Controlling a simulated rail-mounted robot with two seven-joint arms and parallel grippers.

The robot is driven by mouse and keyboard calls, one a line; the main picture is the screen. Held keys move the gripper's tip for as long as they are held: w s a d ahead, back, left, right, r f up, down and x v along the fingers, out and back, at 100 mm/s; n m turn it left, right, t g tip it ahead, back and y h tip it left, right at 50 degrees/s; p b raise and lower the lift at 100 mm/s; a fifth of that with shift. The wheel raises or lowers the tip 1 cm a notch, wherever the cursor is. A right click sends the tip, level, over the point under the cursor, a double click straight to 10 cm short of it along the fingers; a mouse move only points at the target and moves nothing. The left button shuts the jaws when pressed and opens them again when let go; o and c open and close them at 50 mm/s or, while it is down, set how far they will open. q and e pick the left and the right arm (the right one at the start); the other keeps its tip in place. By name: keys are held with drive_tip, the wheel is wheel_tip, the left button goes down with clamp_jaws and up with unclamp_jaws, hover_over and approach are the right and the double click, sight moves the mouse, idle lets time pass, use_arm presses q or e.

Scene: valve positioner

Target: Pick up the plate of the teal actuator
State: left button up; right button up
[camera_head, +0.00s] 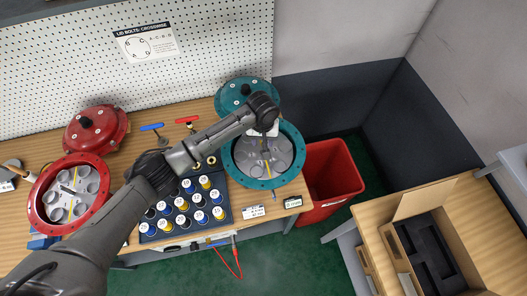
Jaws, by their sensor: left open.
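The teal actuator (238,176) is an open round housing with a bolted rim at the right of the workbench. Inside it lies a grey round plate (279,164) with several round recesses and a slim yellowish part across its middle. My left arm comes in from the lower left, and my left gripper (267,137) is over the far part of the housing. It points down and is open, with nothing seen in it. The wrist hides the far rim, and I cannot tell whether the fingers touch the plate. My right gripper is not in view.
A teal lid (233,97) lies behind the housing. A red actuator (43,205) and red lid (97,130) are at left. A dark tray (236,215) of blue and yellow caps is left of the housing. A red bin (333,172) stands right of the bench.

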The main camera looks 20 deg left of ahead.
sight(249, 160)
use_arm(q)
drive_tip(key=shift+d+f, duration=0.15)
drive_tip(key=shift+f, duration=2.5)
clamp_jaws()
